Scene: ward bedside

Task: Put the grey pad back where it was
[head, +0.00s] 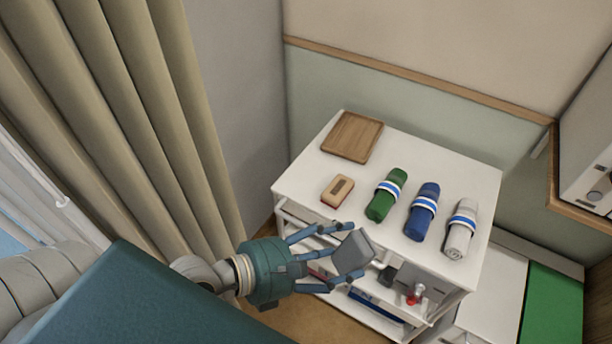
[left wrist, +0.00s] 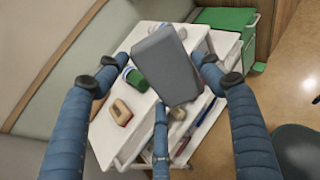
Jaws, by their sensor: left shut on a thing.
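The grey pad (head: 353,252) is a flat, rounded block held tilted in my left gripper (head: 338,254). The gripper is shut on it, in front of the white cart's near left edge in the head view. In the left wrist view the pad (left wrist: 160,64) sits between the blue fingers and hides part of the cart top behind it. On the cart top (head: 305,178) stand a wooden tray (head: 352,137), which is empty, and a small tan block with a dark inset (head: 337,191). My right gripper is not in view.
Green (head: 386,195), blue (head: 421,212) and white (head: 460,230) banded rolls lie in a row on the cart top. The lower shelves hold a grey box (head: 421,283) and a red-topped item (head: 414,295). A beige curtain (head: 130,100) hangs at left.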

